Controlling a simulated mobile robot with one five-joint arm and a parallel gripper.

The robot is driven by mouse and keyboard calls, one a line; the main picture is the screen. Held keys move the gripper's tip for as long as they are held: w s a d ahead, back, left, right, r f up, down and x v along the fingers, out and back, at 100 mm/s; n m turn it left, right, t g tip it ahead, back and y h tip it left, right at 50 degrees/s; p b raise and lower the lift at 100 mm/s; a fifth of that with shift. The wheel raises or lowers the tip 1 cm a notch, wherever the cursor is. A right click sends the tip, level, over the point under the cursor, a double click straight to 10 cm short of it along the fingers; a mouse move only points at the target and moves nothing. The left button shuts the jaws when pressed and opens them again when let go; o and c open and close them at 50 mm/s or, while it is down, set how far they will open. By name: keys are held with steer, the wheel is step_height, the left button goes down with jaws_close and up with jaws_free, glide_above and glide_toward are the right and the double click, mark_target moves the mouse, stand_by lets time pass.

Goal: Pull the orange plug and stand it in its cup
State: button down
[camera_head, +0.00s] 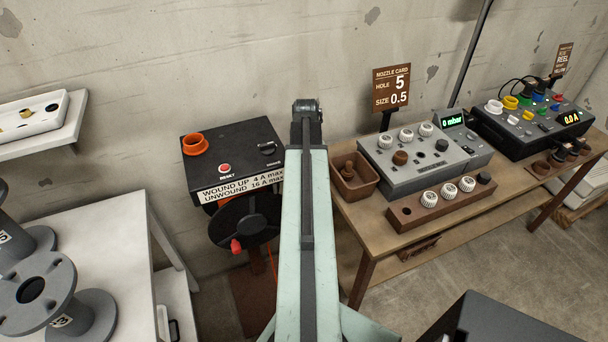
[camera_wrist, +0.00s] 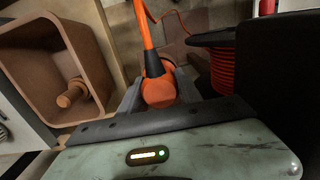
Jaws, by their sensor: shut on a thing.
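In the wrist view the orange plug (camera_wrist: 159,91) sits between the two grey fingers of my gripper (camera_wrist: 158,80), which is shut on it. A black collar joins the plug to an orange cable (camera_wrist: 145,24) that runs up and away. In the head view my arm hides the gripper and the plug. An orange cup (camera_head: 195,144) stands at the left of the black box top. Its mouth faces up, and no plug shows in it.
The cable reel (camera_head: 250,222) hangs under the black box (camera_head: 232,158); its orange winding (camera_wrist: 222,71) is close right of my gripper. A brown bin (camera_wrist: 92,112) with a small brown nozzle is close left. The wooden bench (camera_head: 375,240) carries several instruments. A white table (camera_head: 120,225) holds grey spools.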

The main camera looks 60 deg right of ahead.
steer(key=c, duration=0.7)
jaws_free()
steer(key=shift+c, duration=0.2)
steer(key=o, duration=0.4)
step_height(320, 180, up, 8)
steer(key=p, duration=0.7)
steer(key=shift+f+p, duration=0.2)
steer(key=shift+p, duration=0.15)
steer(key=shift+f, duration=0.1)
